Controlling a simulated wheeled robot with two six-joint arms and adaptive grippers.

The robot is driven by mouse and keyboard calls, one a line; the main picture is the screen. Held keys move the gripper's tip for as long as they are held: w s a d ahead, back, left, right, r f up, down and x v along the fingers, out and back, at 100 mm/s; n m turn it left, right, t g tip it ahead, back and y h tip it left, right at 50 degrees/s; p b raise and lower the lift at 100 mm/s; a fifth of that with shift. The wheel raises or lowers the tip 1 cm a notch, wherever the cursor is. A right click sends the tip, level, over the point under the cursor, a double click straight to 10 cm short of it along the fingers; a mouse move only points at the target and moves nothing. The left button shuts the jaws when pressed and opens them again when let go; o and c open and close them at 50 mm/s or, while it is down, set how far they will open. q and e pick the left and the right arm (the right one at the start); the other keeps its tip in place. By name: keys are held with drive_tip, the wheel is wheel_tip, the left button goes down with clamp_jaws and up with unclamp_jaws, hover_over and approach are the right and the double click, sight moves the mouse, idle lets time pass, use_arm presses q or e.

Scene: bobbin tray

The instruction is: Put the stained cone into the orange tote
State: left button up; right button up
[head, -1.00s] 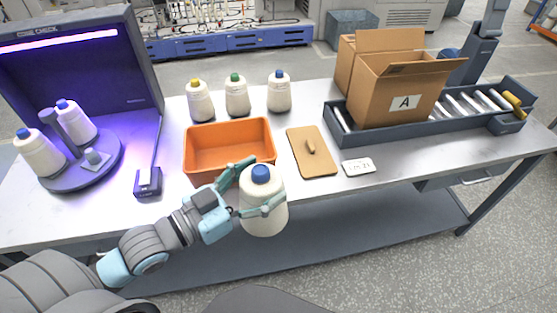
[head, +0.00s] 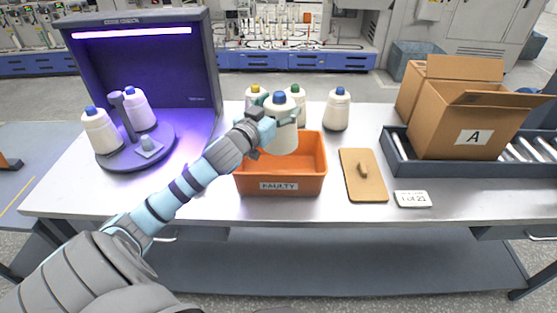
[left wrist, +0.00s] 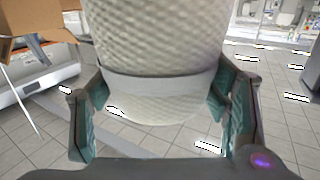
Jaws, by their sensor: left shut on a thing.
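My left gripper (head: 277,112) is shut on a white yarn cone (head: 279,138) with a blue top. It holds the cone upright over the orange tote (head: 280,187), which has a "FAULTY" label on its front. In the left wrist view the cone (left wrist: 155,50) fills the upper middle, between the two fingers of the gripper (left wrist: 160,95). A smooth pale band runs across its lower part. I see no clear stain on the sides that show. My right gripper is not in view.
A dark light booth with two cones on a round turntable (head: 125,160) is at left. A lid board (head: 362,185), small display (head: 412,199) and carton "A" (head: 450,130) are at right.

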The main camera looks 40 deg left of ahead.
use_arm(q)
wheel_tip(320, 180, down, 14)
drive_tip(key=b, duration=0.3)
drive_tip(key=o, duration=1.9)
drive_tip(key=shift+o, duration=0.2)
drive_tip(key=shift+s, duration=0.3)
approach(278, 152)
wheel_tip(278, 152, down, 3)
drive_tip(key=w+a, duration=0.2)
drive_tip(key=a, duration=0.1)
drive_tip(key=shift+d+f+b, duration=0.2)
drive_tip(key=shift+b, duration=0.3)
